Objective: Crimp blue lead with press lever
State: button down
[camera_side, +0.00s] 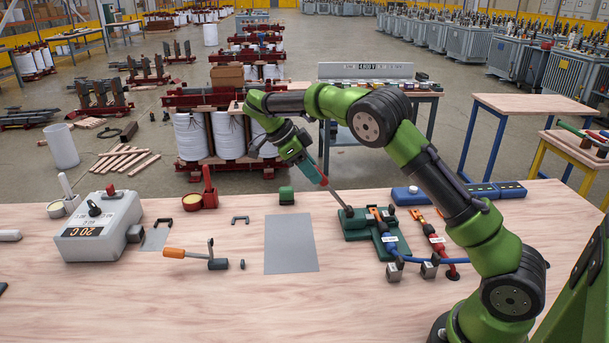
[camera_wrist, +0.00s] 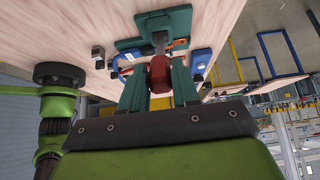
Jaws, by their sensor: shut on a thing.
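The green press (camera_side: 358,232) stands on the bench right of centre, its grey lever (camera_side: 339,199) slanting up to the left. My gripper (camera_side: 323,180) is shut on the red knob at the lever's end. In the wrist view the red knob (camera_wrist: 160,78) sits between the two green fingers of my gripper (camera_wrist: 160,66), with the green press base (camera_wrist: 150,24) beyond. The blue lead (camera_side: 384,238) lies with its orange-tipped end at the press and its cable running right. Whether its end is inside the press jaws cannot be told.
A red lead (camera_side: 434,238) lies right of the blue one, near small metal blocks (camera_side: 394,271). A grey mat (camera_side: 291,244), an orange-handled tool (camera_side: 190,256) and a grey control box (camera_side: 101,226) are to the left. A blue case (camera_side: 470,192) lies behind.

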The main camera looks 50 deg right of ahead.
jog(key=shift+w+a+f, duration=0.2)
jog(key=shift+f, duration=0.05)
jog(key=shift+w+a+f, duration=0.35)
jog(key=shift+f, duration=0.25)
jog(key=shift+w+a+f, duration=0.4)
jog(key=shift+f, duration=0.15)
jog(key=shift+w+a+f, duration=0.35)
jog(key=shift+f, duration=0.25)
jog(key=shift+f, duration=0.1)
jog(key=shift+w+a+f, duration=0.2)
jog(key=shift+f, duration=0.35)
jog(key=c, duration=0.8)
grip_release()
jog(key=shift+o, duration=0.2)
jog(key=shift+r, duration=0.1)
